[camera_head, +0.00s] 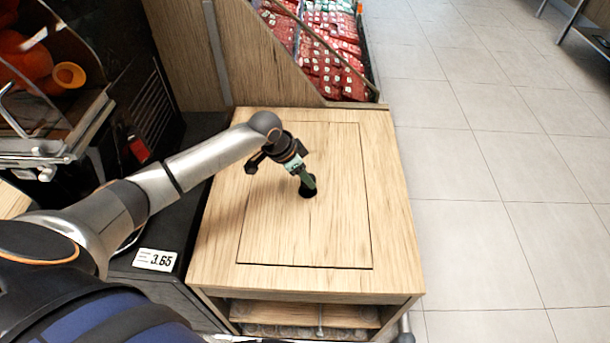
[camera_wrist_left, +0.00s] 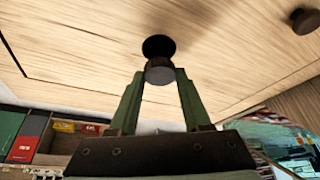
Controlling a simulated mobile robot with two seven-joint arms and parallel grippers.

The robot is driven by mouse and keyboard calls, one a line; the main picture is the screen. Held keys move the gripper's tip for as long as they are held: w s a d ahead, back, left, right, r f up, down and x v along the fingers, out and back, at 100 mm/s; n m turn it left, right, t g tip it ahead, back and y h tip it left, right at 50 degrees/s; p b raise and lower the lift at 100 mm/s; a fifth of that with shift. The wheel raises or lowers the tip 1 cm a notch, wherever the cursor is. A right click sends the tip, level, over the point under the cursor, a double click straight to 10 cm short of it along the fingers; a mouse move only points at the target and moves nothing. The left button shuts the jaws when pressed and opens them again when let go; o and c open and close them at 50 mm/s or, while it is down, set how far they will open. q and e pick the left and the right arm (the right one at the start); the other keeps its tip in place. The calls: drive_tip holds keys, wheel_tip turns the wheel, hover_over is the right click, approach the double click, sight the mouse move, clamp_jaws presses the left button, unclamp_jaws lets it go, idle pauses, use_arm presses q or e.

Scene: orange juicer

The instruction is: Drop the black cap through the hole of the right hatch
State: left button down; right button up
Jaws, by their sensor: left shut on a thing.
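The right hatch (camera_head: 330,235) is a light wooden panel set into the top of a wooden cabinet. My left gripper (camera_head: 307,186) points down at the hatch, its green fingers close above the panel. In the left wrist view the fingers are shut on a small dark cap (camera_wrist_left: 159,71), greyish on its near face. A round black hole (camera_wrist_left: 158,46) shows in the wood right beside the cap. Whether the cap overlaps the hole's edge or touches the wood cannot be told. In the head view the fingertips hide most of this spot. My right gripper is not in view.
A dark round knob-like thing (camera_wrist_left: 304,20) shows on the wood in the left wrist view. A wooden side panel (camera_head: 270,60) and red packets (camera_head: 335,70) stand behind the cabinet. The juicer (camera_head: 60,75) is at the left. Tiled floor (camera_head: 500,200) lies free at the right.

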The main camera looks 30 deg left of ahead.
use_arm(q)
drive_tip(key=shift+f, duration=0.35)
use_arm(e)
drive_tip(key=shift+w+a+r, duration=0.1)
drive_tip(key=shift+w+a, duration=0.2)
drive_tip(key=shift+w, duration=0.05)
use_arm(q)
drive_tip(key=shift+f, duration=0.35)
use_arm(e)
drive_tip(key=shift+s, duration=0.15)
use_arm(q)
drive_tip(key=shift+f, duration=0.3)
drive_tip(key=shift+p, duration=0.5)
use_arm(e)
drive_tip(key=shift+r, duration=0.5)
use_arm(q)
drive_tip(key=shift+f, duration=0.1)
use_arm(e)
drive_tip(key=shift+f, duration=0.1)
use_arm(q)
unclamp_jaws()
idle(0.6)
